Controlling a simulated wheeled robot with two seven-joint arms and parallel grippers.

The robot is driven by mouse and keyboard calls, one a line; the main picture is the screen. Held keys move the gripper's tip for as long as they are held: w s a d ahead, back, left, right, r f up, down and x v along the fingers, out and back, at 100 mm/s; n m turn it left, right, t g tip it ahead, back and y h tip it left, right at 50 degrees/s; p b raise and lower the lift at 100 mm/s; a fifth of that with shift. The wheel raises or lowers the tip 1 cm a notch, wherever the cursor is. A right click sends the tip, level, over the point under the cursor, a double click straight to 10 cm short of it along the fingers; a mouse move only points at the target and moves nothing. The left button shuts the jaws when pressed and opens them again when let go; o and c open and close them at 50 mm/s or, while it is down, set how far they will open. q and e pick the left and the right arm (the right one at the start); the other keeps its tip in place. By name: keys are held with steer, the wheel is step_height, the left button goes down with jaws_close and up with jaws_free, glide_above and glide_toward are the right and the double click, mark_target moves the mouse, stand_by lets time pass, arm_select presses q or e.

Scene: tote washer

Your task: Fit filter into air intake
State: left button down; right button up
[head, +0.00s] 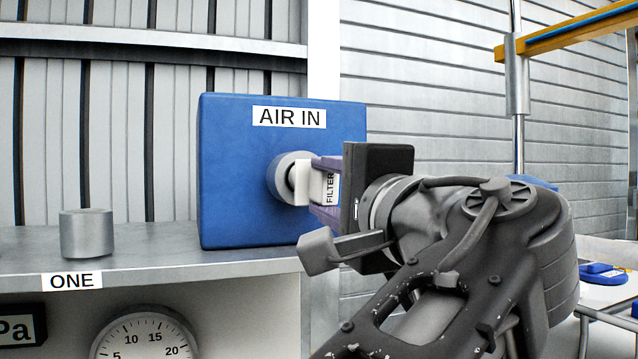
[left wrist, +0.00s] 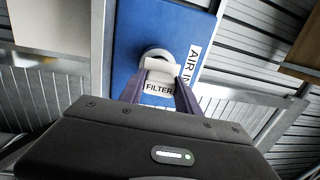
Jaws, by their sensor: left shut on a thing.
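The filter (head: 327,185) is a white piece labelled FILTER, held between the purple fingers of my left gripper (head: 326,187). The gripper is shut on it. The air intake is a blue box (head: 235,170) labelled AIR IN, with a round grey port (head: 279,177) on its face. The filter's far end is at the port's mouth; I cannot tell how deep it sits. In the left wrist view, the filter (left wrist: 159,88) lies between the fingers, in line with the port (left wrist: 156,54) on the blue box (left wrist: 190,20). My right gripper is not in view.
The blue box stands on a grey metal shelf (head: 150,262) labelled ONE. A metal cylinder (head: 87,234) stands on the shelf at left. A round gauge (head: 145,335) sits below. A yellow beam (head: 580,30) runs at upper right.

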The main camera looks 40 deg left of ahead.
arm_select(q)
steer(key=shift+v, duration=1.65)
steer(key=shift+s+r, duration=0.1)
steer(key=shift+r, duration=0.2)
